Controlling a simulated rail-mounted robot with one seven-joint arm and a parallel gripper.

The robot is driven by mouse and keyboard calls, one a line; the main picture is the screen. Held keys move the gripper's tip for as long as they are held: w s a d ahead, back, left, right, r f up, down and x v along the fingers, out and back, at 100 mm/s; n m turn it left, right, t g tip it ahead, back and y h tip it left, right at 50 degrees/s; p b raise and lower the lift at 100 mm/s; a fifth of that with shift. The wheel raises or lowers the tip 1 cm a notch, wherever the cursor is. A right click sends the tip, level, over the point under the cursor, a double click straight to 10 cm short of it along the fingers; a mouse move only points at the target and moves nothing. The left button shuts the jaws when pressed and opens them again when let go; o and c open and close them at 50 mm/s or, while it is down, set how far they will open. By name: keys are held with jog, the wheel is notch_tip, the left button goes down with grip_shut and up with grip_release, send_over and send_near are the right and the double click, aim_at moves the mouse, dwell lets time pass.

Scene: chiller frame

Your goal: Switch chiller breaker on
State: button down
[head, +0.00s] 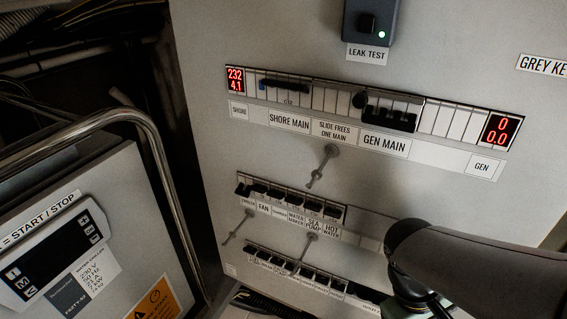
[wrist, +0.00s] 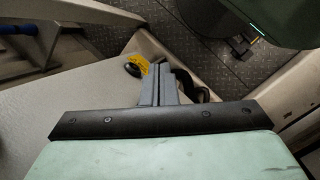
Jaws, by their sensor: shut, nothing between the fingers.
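The breaker panel fills the head view. Its middle row of dark breakers (head: 292,197) carries small labels; the leftmost breaker (head: 243,189), above a tiny label that seems to read chiller, is the chiller breaker. Its lever position is too small to tell. The chiller unit (head: 48,253), with a dark display, stands at the lower left. My gripper (wrist: 162,68) shows in the wrist view with its grey fingers together and empty, away from the breaker row. In the head view my arm comes in from the lower right and its fingers are not visible.
The top row holds a shore main (head: 283,86) and a gen main breaker (head: 390,117), with red displays at both ends. A curved metal rail (head: 125,122) runs at the left. In the wrist view, a yellow tag (wrist: 138,62) lies beyond the fingers.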

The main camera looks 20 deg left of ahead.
jog(key=w+a+r+n+t+h+p, duration=0.2)
jog(key=w+a+r+n+t+h, duration=0.25)
jog(key=a+n, duration=0.45)
jog(key=n+t+y+p, duration=0.1)
jog(key=n+t+y, duration=0.6)
jog(key=n+t, duration=0.85)
send_near(250, 196)
jog(key=s+r+n+g, duration=0.3)
jog(key=s, duration=0.1)
jog(key=shift+a, duration=0.2)
jog(key=shift+w, duration=0.15)
jog(key=w, duration=0.3)
jog(key=w+f, duration=0.1)
jog(key=w, duration=0.2)
jog(key=w+d, duration=0.1)
jog(key=w, duration=0.2)
jog(key=shift+w+f+p, duration=0.25)
jog(key=shift+w+p, duration=0.1)
jog(key=shift+w, duration=0.05)
jog(key=shift+r, duration=0.1)
